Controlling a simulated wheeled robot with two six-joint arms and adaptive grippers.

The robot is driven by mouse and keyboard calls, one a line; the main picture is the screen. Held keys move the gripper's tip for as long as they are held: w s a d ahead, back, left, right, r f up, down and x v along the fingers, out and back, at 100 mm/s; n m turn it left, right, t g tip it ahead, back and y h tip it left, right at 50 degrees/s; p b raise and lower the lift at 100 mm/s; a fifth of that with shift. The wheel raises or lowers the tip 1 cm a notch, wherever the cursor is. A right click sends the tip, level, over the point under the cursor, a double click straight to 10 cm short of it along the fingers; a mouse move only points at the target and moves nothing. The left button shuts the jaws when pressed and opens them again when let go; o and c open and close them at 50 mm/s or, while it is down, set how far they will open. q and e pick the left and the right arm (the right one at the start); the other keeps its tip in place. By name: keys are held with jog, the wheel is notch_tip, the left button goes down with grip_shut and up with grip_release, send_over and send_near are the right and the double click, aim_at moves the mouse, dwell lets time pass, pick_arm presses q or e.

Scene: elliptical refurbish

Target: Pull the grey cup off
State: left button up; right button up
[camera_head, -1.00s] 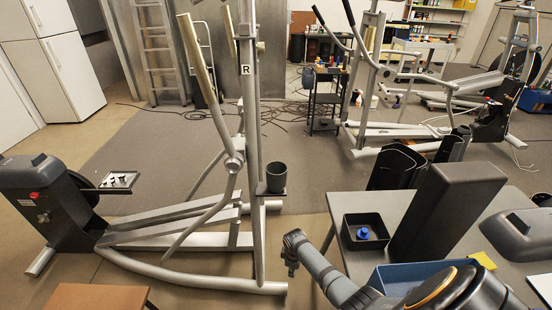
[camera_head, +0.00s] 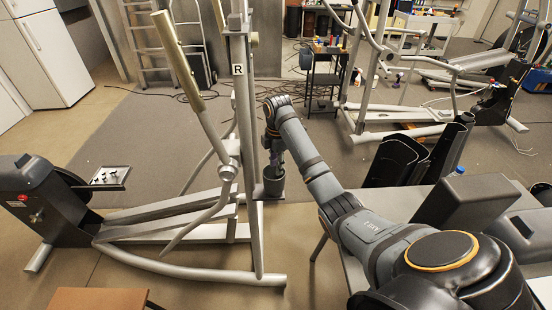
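The dark grey cup (camera_head: 272,187) is attached beside the upright post of the elliptical machine marked R (camera_head: 239,100), low on the post. My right arm reaches across from the lower right. My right gripper (camera_head: 276,165) points down at the cup's top and overlaps its rim in the picture. The fingers are small and dark there, so I cannot tell whether they touch or grip the cup. My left gripper is not in view.
A grey table (camera_head: 357,272) stands at the lower right, mostly hidden behind my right arm. Black curved covers (camera_head: 398,163) stand behind it. A small tray (camera_head: 110,176) with parts is at the left. Open floor lies behind the machine.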

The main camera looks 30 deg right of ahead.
jog(key=shift+s+a+f, duration=0.2)
jog(key=shift+s+f, duration=0.15)
jog(key=shift+s, duration=0.05)
notch_tip(320, 180, down, 3)
jog(key=p, duration=0.1)
send_over(276, 193)
notch_tip(276, 193, down, 5)
jog(key=shift+w+d+r+p, duration=0.1)
jog(key=shift+w+p, duration=0.05)
jog(key=shift+p, duration=0.25)
jog(key=shift+f, duration=0.6)
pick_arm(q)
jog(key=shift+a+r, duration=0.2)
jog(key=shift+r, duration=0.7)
pick_arm(e)
jog(key=shift+f, duration=0.1)
jog(key=c, duration=0.7)
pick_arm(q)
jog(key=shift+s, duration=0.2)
pick_arm(e)
grip_shut()
